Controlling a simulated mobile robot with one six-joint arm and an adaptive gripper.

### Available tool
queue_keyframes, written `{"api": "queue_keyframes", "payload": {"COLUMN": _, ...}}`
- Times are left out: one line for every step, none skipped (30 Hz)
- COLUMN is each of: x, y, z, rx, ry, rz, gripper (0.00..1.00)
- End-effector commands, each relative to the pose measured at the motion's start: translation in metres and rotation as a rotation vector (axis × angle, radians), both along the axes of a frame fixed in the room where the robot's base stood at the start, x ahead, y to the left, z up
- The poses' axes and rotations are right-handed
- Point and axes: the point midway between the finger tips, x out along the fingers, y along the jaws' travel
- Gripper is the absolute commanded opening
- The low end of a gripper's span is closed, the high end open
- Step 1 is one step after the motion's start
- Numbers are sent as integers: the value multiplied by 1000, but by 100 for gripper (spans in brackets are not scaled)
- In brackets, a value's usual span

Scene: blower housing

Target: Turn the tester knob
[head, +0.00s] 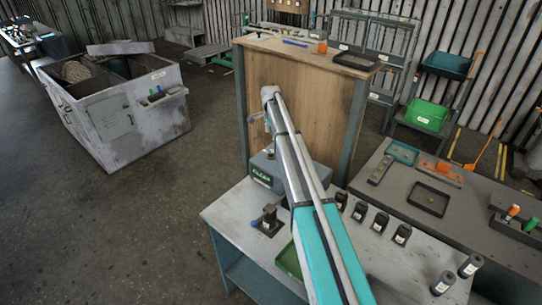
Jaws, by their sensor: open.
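A grey box-shaped tester (258,170) with lit green lettering on its front sits at the back of the pale workbench (225,212). My arm crosses in front of its right part, and I cannot make out its knob. My gripper (255,118) is at the far end of the arm, above the tester and in front of the wooden panel. It looks small from here; it is open, with nothing seen in it, and apart from the tester.
A small blue-handled fixture (267,221) stands on the bench left of my arm. Several dark labelled blocks (380,221) stand to its right. A green tray (288,262) is partly hidden by my arm. A wooden panel (300,95) rises behind the tester. Open floor lies left.

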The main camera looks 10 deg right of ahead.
Motion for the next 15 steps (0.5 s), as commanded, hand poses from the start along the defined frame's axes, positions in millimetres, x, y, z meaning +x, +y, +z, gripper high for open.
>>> {"api": "queue_keyframes", "payload": {"x": 0, "y": 0, "z": -8, "rx": 0, "ry": 0, "rz": 0, "gripper": 78}}
{"api": "queue_keyframes", "payload": {"x": 0, "y": 0, "z": -10, "rx": 0, "ry": 0, "rz": 0, "gripper": 78}}
{"api": "queue_keyframes", "payload": {"x": 0, "y": 0, "z": -14, "rx": 0, "ry": 0, "rz": 0, "gripper": 78}}
{"api": "queue_keyframes", "payload": {"x": 0, "y": 0, "z": -16, "rx": 0, "ry": 0, "rz": 0, "gripper": 78}}
{"api": "queue_keyframes", "payload": {"x": 0, "y": 0, "z": -18, "rx": 0, "ry": 0, "rz": 0, "gripper": 78}}
{"api": "queue_keyframes", "payload": {"x": 0, "y": 0, "z": -21, "rx": 0, "ry": 0, "rz": 0, "gripper": 78}}
{"api": "queue_keyframes", "payload": {"x": 0, "y": 0, "z": -24, "rx": 0, "ry": 0, "rz": 0, "gripper": 78}}
{"api": "queue_keyframes", "payload": {"x": 0, "y": 0, "z": -26, "rx": 0, "ry": 0, "rz": 0, "gripper": 78}}
{"api": "queue_keyframes", "payload": {"x": 0, "y": 0, "z": -29, "rx": 0, "ry": 0, "rz": 0, "gripper": 78}}
{"api": "queue_keyframes", "payload": {"x": 0, "y": 0, "z": -31, "rx": 0, "ry": 0, "rz": 0, "gripper": 78}}
{"api": "queue_keyframes", "payload": {"x": 0, "y": 0, "z": -33, "rx": 0, "ry": 0, "rz": 0, "gripper": 78}}
{"api": "queue_keyframes", "payload": {"x": 0, "y": 0, "z": -36, "rx": 0, "ry": 0, "rz": 0, "gripper": 78}}
{"api": "queue_keyframes", "payload": {"x": 0, "y": 0, "z": -39, "rx": 0, "ry": 0, "rz": 0, "gripper": 78}}
{"api": "queue_keyframes", "payload": {"x": 0, "y": 0, "z": -41, "rx": 0, "ry": 0, "rz": 0, "gripper": 78}}
{"api": "queue_keyframes", "payload": {"x": 0, "y": 0, "z": -44, "rx": 0, "ry": 0, "rz": 0, "gripper": 78}}
